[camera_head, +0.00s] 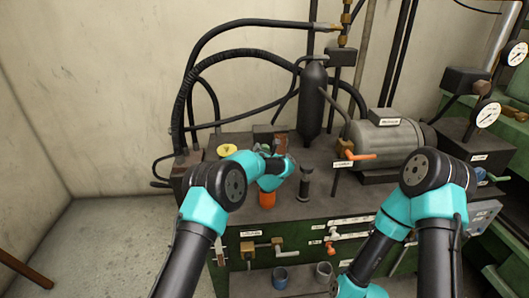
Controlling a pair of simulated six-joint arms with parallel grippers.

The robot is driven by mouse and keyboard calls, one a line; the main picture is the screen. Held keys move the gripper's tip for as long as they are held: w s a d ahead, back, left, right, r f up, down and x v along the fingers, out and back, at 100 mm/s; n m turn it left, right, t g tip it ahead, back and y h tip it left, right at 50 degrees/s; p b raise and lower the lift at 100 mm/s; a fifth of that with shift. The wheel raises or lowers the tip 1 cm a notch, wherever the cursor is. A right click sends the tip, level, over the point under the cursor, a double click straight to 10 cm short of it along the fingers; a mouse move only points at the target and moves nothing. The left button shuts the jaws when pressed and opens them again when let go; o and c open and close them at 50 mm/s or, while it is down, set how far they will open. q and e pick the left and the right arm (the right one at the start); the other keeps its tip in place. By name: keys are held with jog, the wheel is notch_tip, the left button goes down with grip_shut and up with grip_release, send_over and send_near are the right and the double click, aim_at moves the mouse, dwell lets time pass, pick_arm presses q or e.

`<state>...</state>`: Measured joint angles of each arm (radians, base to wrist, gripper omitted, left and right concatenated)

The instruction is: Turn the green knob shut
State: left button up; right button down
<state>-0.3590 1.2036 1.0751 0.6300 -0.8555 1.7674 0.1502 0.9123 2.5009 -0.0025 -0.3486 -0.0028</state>
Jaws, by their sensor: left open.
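I cannot tell whether the gripper touches anything. My right arm bends down at the bench's front right, and its gripper is out of the picture.
The dark-topped green bench (330,200) carries a yellow disc (227,150), a black cylinder (312,100), a grey motor (385,140) and an orange-handled lever (358,157). Thick black hoses (240,55) arch behind. Valves (262,248) and cups (280,278) are at the front.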

pick_arm(q)
jog(key=shift+w, duration=0.25)
jog(key=c, duration=0.9)
